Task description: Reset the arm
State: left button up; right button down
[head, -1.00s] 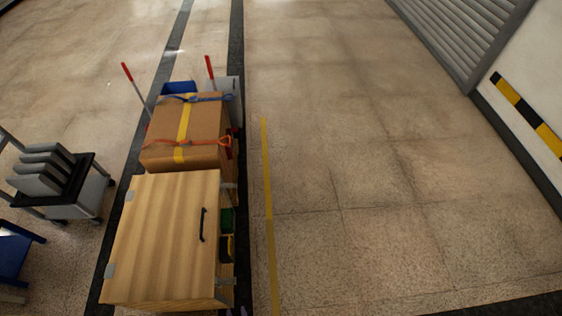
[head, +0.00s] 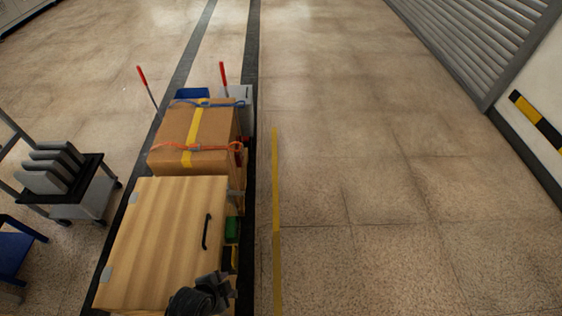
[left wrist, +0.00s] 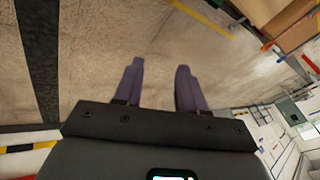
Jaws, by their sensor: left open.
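My left gripper (left wrist: 159,88) shows in the left wrist view with its two purple fingers apart. Nothing is between them; bare floor lies behind the fingertips. In the head view a dark part of one of my arms shows at the bottom edge, in front of the wooden cabinet (head: 160,235). Its fingers cannot be made out there, and I cannot tell for sure which arm it is. My right gripper is not in view.
A strapped cardboard box (head: 175,128) sits behind the cabinet, with red-tipped poles (head: 142,76) and a blue bin (head: 192,93) near it. A grey cart (head: 85,195) and blue stool (head: 15,250) stand left. The floor right of the yellow line (head: 276,215) is clear.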

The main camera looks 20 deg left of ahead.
pick_arm(q)
jog(key=s+r+n+g+p, duration=0.1)
jog(key=r+n+p, duration=0.3)
jog(key=r+p, duration=0.7)
jog(key=s+d+r+n+p, duration=0.1)
jog(key=r+n+p, duration=0.3)
jog(key=r+p, duration=0.8)
notch_tip(320, 180, up, 6)
jog(key=shift+s+g, duration=0.4)
jog(key=shift+s, duration=0.45)
